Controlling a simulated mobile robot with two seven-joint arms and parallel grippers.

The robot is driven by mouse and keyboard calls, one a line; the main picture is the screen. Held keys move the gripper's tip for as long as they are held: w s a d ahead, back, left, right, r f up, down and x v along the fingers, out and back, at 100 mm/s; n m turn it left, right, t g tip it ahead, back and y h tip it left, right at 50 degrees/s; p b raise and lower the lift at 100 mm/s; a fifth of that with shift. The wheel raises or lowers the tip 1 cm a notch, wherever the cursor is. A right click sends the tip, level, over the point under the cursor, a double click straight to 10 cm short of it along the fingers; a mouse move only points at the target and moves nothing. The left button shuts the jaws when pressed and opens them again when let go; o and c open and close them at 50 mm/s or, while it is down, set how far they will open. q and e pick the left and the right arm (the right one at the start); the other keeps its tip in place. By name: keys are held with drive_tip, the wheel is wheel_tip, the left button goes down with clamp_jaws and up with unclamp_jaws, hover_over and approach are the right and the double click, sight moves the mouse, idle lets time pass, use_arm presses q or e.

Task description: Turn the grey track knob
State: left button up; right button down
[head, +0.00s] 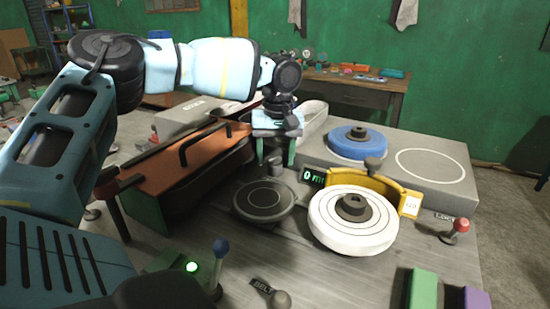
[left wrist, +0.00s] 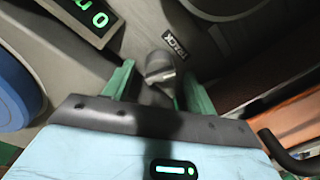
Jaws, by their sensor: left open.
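The grey track knob (left wrist: 160,66) shows in the left wrist view beside a dark label reading TRACK (left wrist: 172,42). In the head view it shows as a small grey post (head: 276,169) just under my left gripper (head: 276,154). My left gripper is open and points down, with green fingers. In the left wrist view its fingers (left wrist: 157,80) stand on either side of the knob, with gaps between. How far the fingertips reach down along the knob I cannot tell. My right gripper is not in view.
An orange cover with a black handle (head: 190,150) stands left of the gripper. A small green-lit display (head: 313,176), a yellow bracket (head: 370,182), a white disc (head: 335,222) and a blue disc (head: 350,148) are to the right. A dark round plate (head: 264,201) lies in front.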

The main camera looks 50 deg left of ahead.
use_arm(q)
drive_tip(key=shift+f, duration=0.65)
drive_tip(key=c, duration=1)
drive_tip(key=shift+m, duration=0.7)
drive_tip(key=o, duration=1)
